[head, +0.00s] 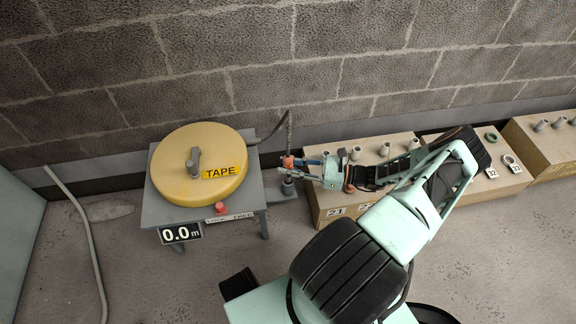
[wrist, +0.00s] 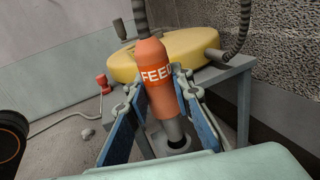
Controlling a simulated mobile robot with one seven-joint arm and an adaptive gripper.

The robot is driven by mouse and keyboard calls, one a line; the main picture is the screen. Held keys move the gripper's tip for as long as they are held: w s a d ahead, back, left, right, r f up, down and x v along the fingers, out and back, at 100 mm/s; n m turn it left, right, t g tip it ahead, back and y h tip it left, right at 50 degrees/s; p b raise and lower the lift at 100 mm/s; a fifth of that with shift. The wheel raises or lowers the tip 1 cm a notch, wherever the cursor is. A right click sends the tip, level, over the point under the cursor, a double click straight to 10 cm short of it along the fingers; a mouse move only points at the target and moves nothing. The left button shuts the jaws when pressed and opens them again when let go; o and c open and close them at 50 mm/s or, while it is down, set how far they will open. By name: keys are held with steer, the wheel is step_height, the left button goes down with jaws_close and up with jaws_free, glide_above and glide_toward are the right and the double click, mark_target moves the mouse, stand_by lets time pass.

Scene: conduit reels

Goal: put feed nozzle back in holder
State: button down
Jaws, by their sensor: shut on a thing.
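The feed nozzle (wrist: 153,72) is an orange cylinder with a white FEED label and a grey lower end. It stands roughly upright between the blue-padded fingers of my gripper (wrist: 157,98), which is shut on it. In the head view the nozzle (head: 288,162) shows as a small orange piece at the tips of my gripper (head: 305,170). A dark hose rises from its top. The grey holder (head: 288,189) is beside the tape table, directly below the nozzle. In the wrist view the nozzle's grey end is over the holder's dark opening; I cannot tell whether it is inside.
The yellow TAPE reel (head: 199,163) sits on a grey table (head: 160,212) with a red button (head: 221,208) and a 0.0 m display (head: 181,233). Cardboard-coloured boxes (head: 336,201) with pipe stubs stand right, along the block wall. A loose pipe (head: 86,235) lies left.

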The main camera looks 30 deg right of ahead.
steer(key=shift+f+b, duration=1.55)
steer(key=shift+f, duration=0.4)
steer(key=shift+f, duration=0.7)
steer(key=c, duration=1.6)
jaws_free()
steer(key=shift+o, duration=0.5)
steer(key=o, duration=0.4)
steer(key=shift+c, duration=0.2)
